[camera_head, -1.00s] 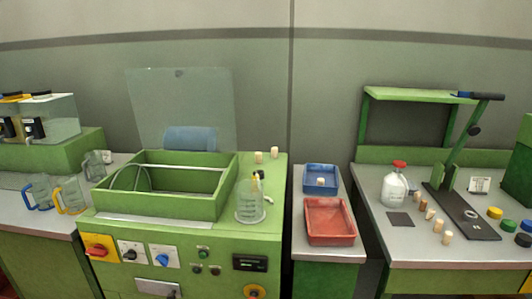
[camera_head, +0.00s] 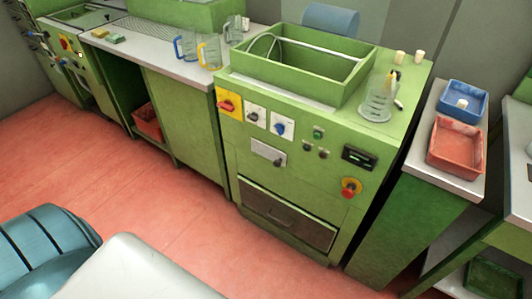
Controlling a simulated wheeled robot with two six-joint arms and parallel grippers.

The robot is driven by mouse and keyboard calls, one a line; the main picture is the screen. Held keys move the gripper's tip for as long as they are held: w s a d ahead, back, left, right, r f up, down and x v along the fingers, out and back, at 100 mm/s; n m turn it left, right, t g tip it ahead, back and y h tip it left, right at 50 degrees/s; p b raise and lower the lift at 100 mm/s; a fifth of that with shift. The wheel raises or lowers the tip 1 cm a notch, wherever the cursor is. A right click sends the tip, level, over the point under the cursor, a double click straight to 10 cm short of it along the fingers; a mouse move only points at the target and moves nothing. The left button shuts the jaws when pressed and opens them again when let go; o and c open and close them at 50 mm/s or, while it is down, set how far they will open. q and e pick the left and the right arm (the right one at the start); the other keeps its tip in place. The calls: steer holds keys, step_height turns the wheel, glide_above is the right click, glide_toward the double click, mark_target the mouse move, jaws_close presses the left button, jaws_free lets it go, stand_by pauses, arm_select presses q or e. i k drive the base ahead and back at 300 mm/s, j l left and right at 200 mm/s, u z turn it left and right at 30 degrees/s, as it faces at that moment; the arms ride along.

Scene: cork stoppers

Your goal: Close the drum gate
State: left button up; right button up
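A green machine stands right of centre, with an open-topped rectangular green trough (camera_head: 357,88) on top. A curved thin rim and a pale bar show inside the trough. A blue cylinder (camera_head: 331,19) sits behind it, in front of a translucent panel (camera_head: 378,25) cut off by the top edge. I cannot tell which part is the drum gate. The machine's front has a red-on-yellow switch (camera_head: 229,103), two knobs, a small display (camera_head: 358,156) and a red-on-yellow button (camera_head: 350,188). A brown drawer-like panel (camera_head: 287,220) is low on the front. Neither gripper is in view.
Blue (camera_head: 463,101) and red (camera_head: 455,146) trays sit on a side counter. Clear jugs with blue and yellow handles stand on the left counter. Red floor (camera_head: 165,215) in front is open.

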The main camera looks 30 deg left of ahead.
mark_target(278, 158)
steer(key=j+z, duration=0.15)
steer(key=z, duration=0.2)
steer(key=j+z, duration=0.25)
steer(key=j, duration=0.4)
steer(key=j+z, duration=0.25)
steer(key=j, duration=0.4)
steer(key=k+j+z, duration=0.25)
steer(key=j, duration=0.4)
steer(key=k+j, duration=0.1)
steer(key=j, duration=0.45)
steer(key=k+j, duration=0.1)
steer(key=j, duration=1.05)
steer(key=k+j, duration=0.15)
steer(key=j, duration=0.4)
